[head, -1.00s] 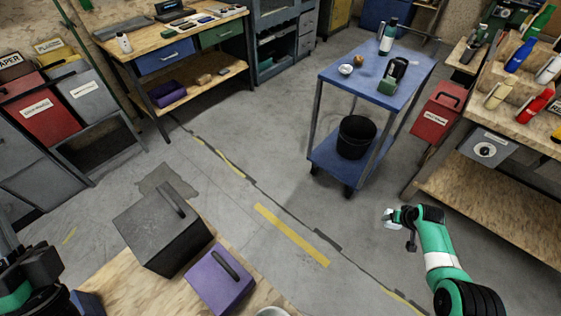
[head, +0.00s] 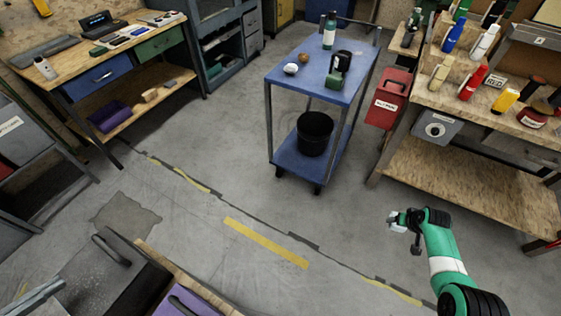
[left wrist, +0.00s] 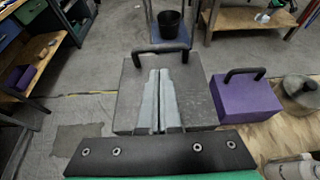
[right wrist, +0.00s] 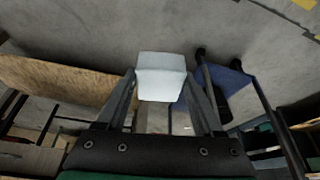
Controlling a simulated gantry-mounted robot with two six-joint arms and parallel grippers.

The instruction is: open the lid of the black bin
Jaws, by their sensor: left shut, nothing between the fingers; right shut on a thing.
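The black bin (head: 118,285) is a dark box with a bar handle on its lid, at the lower left of the head view and cut off by the frame. The lid looks shut. In the left wrist view the bin (left wrist: 198,90) lies beyond my fingers, its handle at the far side. My left gripper (left wrist: 158,75) is shut and empty, in front of the lid; whether it touches is unclear. Its grey fingers (head: 38,296) show at the head view's lower left edge. My right gripper (head: 398,222) is shut on a small white block (right wrist: 160,75), away from the bin.
A purple box (left wrist: 243,98) with a handle stands right of the bin, with a round lidded pot (left wrist: 298,92) beyond it. A blue cart (head: 315,80) holds a black bucket (head: 315,133) on its lower shelf. Open floor lies between.

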